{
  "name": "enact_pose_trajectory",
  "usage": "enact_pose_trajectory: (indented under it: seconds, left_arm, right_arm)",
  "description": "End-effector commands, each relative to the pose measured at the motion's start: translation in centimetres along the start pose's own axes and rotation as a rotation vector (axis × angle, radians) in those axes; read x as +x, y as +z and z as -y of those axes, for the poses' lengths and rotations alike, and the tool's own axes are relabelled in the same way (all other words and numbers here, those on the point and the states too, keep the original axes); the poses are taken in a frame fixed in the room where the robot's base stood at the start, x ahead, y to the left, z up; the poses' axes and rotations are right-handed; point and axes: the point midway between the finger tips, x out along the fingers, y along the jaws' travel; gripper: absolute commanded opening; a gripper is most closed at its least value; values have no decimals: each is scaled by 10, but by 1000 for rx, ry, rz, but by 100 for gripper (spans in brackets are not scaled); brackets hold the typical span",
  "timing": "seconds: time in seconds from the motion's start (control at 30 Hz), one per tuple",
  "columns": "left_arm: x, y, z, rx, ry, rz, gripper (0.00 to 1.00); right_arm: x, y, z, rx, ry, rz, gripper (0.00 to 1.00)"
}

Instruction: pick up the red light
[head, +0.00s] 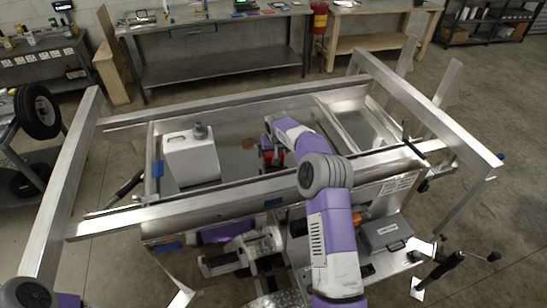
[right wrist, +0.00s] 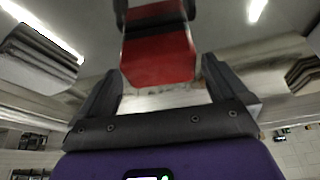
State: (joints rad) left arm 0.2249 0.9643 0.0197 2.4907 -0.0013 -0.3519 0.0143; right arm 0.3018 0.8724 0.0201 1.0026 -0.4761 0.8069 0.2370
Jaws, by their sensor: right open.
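The red light (head: 272,158) is inside the trailer bed, near its middle, partly hidden by my right arm in the head view. In the right wrist view the red light (right wrist: 158,58) is a red block with a dark part above it. My right gripper (head: 268,150) is at the light, open. In the right wrist view its dark fingers stand on the left and right of the light, with a gap beside the red face. Contact at the fingertips cannot be told. Only a piece of my left arm shows at the lower left corner; its gripper is out of the frame.
A white canister (head: 192,160) with a grey cap stands in the bed left of the light. Aluminium rails (head: 160,213) frame the trailer. A grey case (head: 384,234) sits at the front right. A workbench (head: 215,68) stands behind.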

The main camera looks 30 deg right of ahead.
Motion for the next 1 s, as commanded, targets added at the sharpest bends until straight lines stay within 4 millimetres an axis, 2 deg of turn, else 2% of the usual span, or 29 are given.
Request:
enact_pose_trajectory:
  seconds: [0.13,0.4,0.7,1.0]
  left_arm:
    - [-3,0,-1,0,0,0,100]
    - [-3,0,-1,0,0,0,100]
    - [-3,0,-1,0,0,0,100]
    - [-2,0,-1,0,0,0,100]
  right_arm:
    - [14,-1,0,2,-1,0,100]
    - [16,-1,0,2,0,-3,100]
    - [16,-1,0,2,0,-2,55]
    - [10,-4,0,2,0,-6,54]
